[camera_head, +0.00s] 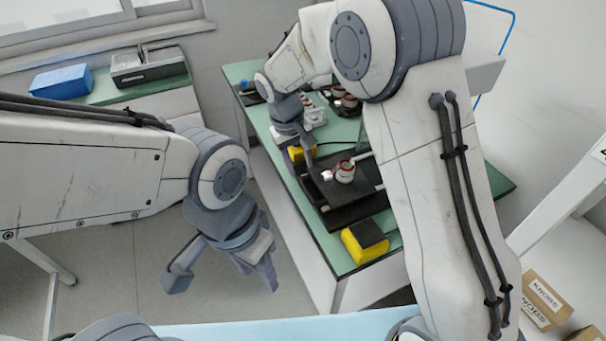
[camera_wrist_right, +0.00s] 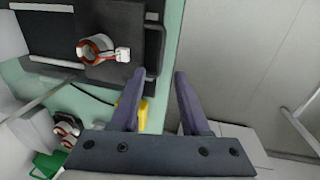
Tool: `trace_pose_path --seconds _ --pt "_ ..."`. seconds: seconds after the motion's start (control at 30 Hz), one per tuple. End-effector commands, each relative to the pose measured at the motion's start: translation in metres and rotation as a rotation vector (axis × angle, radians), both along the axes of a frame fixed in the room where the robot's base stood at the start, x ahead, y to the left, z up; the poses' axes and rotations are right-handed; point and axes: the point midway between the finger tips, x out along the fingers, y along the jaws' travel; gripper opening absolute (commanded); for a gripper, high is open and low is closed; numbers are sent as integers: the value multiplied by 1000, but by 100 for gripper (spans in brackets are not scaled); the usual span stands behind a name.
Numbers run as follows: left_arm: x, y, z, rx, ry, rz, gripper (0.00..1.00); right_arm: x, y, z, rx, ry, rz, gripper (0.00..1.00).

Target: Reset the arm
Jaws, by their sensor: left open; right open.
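My left gripper (camera_head: 222,277) hangs open and empty over the floor, left of the green-topped table. My right arm reaches over the table, and its gripper (camera_head: 302,155) points down near the table's left edge. In the right wrist view the right gripper (camera_wrist_right: 158,82) is open, with nothing between its fingers. A stator (camera_head: 344,171) with copper windings and a white connector sits on the black test fixture (camera_head: 349,206). The same stator (camera_wrist_right: 95,48) shows at the upper left in the right wrist view, apart from the fingers.
The green table (camera_head: 338,258) also carries a yellow-and-black block (camera_head: 366,242) and more stators (camera_head: 346,103) at the back. A blue box (camera_head: 62,82) and a grey device (camera_head: 149,67) stand on a back-left bench. Cardboard boxes (camera_head: 545,300) are at the lower right. Floor beneath my left gripper is clear.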

Motion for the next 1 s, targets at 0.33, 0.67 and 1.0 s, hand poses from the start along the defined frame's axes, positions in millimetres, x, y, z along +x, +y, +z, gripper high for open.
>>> trace_pose_path --seconds 0.33,0.67,1.0 --pt "0 0 0 0 0 0 50 -1 1 8 0 0 0 46" --pt "0 0 0 0 0 0 50 -7 3 12 6 2 8 46" --pt "0 0 0 0 0 0 50 -157 19 67 137 35 156 46"
